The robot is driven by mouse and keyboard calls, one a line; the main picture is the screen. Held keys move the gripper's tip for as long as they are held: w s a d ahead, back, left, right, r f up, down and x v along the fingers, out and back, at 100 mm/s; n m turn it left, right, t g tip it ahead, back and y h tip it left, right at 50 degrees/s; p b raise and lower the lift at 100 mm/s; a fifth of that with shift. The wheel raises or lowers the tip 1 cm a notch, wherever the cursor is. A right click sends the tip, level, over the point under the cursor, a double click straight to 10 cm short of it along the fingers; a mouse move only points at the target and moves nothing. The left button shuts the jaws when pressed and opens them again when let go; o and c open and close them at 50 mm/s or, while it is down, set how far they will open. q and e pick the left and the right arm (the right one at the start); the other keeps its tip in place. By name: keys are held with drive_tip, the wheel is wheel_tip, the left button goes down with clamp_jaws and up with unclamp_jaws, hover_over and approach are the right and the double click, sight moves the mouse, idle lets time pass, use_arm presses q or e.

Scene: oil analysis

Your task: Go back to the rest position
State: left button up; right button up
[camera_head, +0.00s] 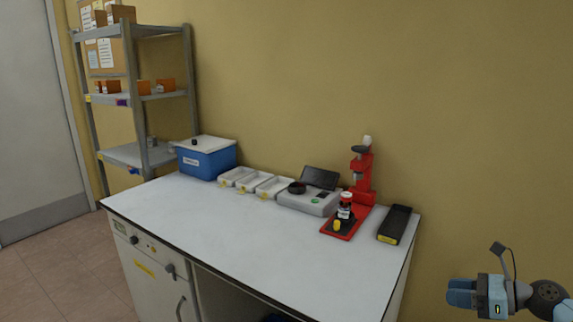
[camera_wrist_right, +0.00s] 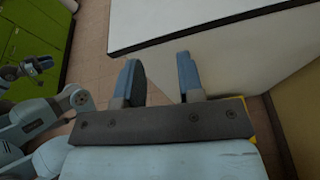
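My right gripper (camera_head: 462,293) is at the lower right of the head view, off the table's right end and apart from everything on it. In the right wrist view my right gripper (camera_wrist_right: 160,78) shows two blue fingers spread apart with nothing between them. Part of another of my arms shows at the left of the wrist view, but its gripper's state is too small to tell. My left gripper is not in the head view.
A white-topped table (camera_head: 250,235) holds a blue box (camera_head: 207,161), white trays (camera_head: 254,184), a grey device (camera_head: 310,200), a red stand (camera_head: 365,180) with a small bottle (camera_head: 345,207), and a black case (camera_head: 394,224). A metal shelf (camera_head: 130,100) stands left. The table's front is clear.

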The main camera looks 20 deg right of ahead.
drive_tip(key=s+a+f+m+t+h, duration=0.25)
drive_tip(key=a+f+m, duration=0.6)
drive_tip(key=m, duration=0.55)
drive_tip(key=s+a+f+m+t+h, duration=0.2)
drive_tip(key=s+a+f+m+h, duration=0.15)
drive_tip(key=a+f+m, duration=0.8)
drive_tip(key=s+a+f+m+g, duration=0.2)
drive_tip(key=a+m, duration=0.5)
drive_tip(key=s+a+f+m+g, duration=0.1)
drive_tip(key=s+a+m+g, duration=0.2)
drive_tip(key=a+m, duration=0.35)
use_arm(q)
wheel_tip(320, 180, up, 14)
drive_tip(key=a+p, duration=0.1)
drive_tip(key=p, duration=1.8)
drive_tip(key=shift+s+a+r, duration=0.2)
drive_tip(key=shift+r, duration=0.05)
use_arm(e)
wheel_tip(320, 180, up, 14)
drive_tip(key=s, duration=0.1)
drive_tip(key=shift+d+r, duration=0.2)
drive_tip(key=shift+d, duration=0.15)
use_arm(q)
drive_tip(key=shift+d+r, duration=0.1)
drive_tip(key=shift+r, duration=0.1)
use_arm(e)
drive_tip(key=shift+a, duration=0.1)
